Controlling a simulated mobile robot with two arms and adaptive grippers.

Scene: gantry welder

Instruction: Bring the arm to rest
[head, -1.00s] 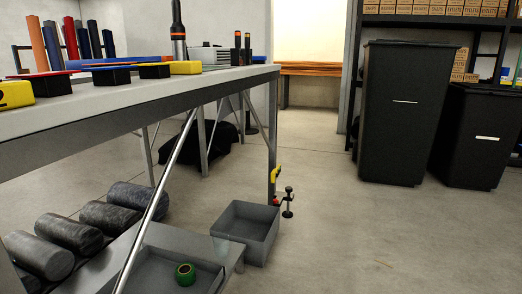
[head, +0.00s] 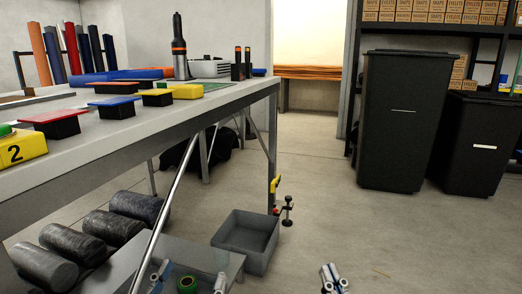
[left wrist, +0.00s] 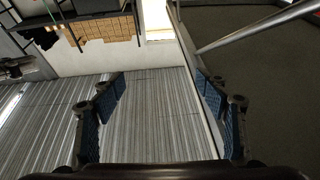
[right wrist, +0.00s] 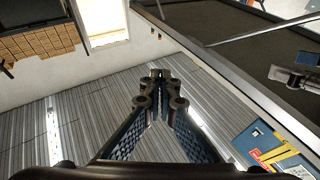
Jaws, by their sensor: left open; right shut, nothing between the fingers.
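My left gripper (head: 189,281) shows at the bottom edge of the head view, its two fingertips apart. My right gripper (head: 331,277) shows at the bottom of the head view, over bare floor. In the right wrist view it (right wrist: 160,82) has its fingertips together and holds nothing. Both arms are mostly out of the head view.
A workbench (head: 190,108) with yellow and black blocks stands at left. Black bins (head: 405,125) stand back right. Floor at right is clear.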

